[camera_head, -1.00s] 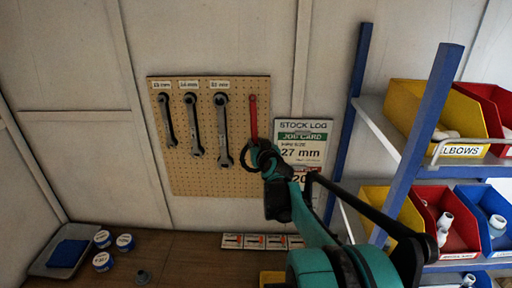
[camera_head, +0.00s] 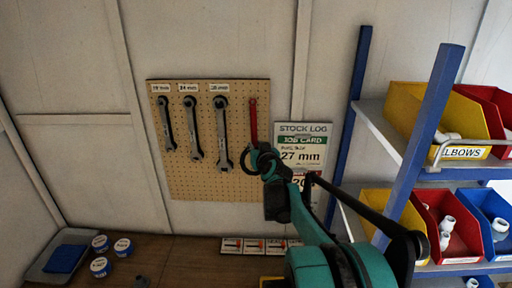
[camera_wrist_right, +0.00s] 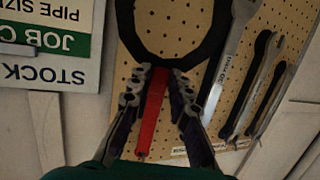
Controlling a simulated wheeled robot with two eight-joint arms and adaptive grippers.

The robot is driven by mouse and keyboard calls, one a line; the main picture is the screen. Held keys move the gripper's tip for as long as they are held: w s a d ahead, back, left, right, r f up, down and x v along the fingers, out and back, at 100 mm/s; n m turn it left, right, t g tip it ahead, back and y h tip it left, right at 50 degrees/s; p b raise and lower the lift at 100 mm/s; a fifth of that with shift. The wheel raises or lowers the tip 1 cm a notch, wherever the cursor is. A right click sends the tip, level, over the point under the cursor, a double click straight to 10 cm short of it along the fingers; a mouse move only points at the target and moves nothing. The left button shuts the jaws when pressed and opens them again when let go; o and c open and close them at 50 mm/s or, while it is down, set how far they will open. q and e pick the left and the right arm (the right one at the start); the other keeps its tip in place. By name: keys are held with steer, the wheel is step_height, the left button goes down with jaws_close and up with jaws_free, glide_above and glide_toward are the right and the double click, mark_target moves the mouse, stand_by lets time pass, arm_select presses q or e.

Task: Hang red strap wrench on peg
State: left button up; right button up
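The red strap wrench has a red handle (camera_head: 253,121) and a black strap loop. In the head view it is upright against the right part of the pegboard (camera_head: 208,183), handle up and loop low. My right gripper (camera_head: 264,158) is at the lower end of the handle, by the loop. In the right wrist view, the fingers (camera_wrist_right: 160,80) close on both sides of the red handle (camera_wrist_right: 152,112), just at the black loop (camera_wrist_right: 208,52). The peg is not distinguishable, and contact between handle and board cannot be told. My left gripper is not in view.
Several grey wrenches (camera_head: 194,128) hang on the board to the left, under size labels. A stock log card (camera_head: 303,149) is on the wall just right of it. A blue-post shelf (camera_head: 416,150) with coloured bins stands at the right. Tins (camera_head: 101,267) sit on the bench below.

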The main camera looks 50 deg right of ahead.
steer(key=o, duration=0.5)
steer(key=shift+s, duration=0.1)
steer(key=v, duration=1.2)
